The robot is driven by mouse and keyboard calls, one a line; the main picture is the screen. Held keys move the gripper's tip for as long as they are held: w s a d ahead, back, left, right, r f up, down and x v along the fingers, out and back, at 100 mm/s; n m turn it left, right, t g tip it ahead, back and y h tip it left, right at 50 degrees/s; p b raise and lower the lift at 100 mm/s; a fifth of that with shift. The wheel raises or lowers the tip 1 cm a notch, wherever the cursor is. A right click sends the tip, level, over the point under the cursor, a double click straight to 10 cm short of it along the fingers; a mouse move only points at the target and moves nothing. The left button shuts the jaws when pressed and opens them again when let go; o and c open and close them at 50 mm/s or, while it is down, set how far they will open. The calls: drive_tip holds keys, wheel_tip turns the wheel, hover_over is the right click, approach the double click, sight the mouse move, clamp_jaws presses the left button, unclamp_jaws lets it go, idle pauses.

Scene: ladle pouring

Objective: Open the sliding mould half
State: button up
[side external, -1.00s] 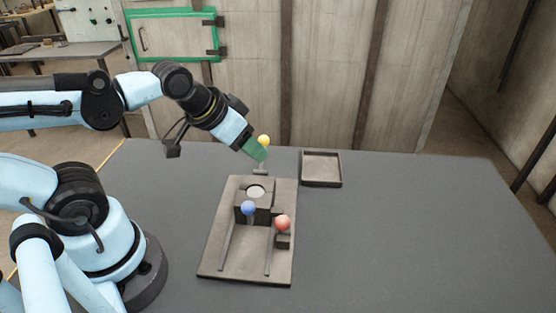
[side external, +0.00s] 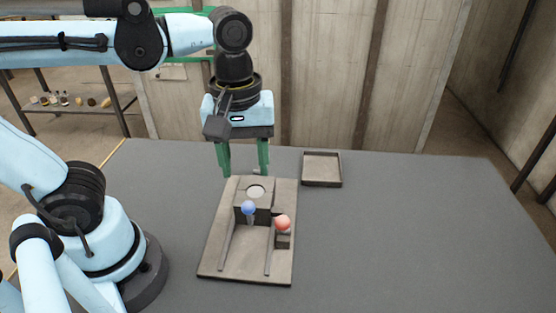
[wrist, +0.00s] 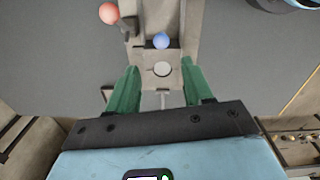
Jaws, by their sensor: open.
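The mould (side external: 266,194) is a grey block with a round pale disc in its top. It sits toward the back of a baseplate (side external: 250,272) with two rails running to the front. A blue ball knob (side external: 248,208) is at the block's front face. The seam between the mould halves cannot be made out. My gripper (side external: 245,172) points down with green fingers open and empty, above the plate's back edge. In the wrist view the mould (wrist: 175,79) and blue knob (wrist: 161,40) lie ahead, between the open fingers (wrist: 158,68) and beyond.
A red ball knob (side external: 282,222) stands over a small block right of the rails. A shallow square tray (side external: 321,182) lies behind and right of the plate. The table's right side (side external: 420,230) is clear.

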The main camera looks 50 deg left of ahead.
sight(248, 202)
drive_tip(key=shift+s+d, duration=0.1)
drive_tip(key=shift+s, duration=0.05)
drive_tip(key=shift+f, duration=5.9)
clamp_jaws()
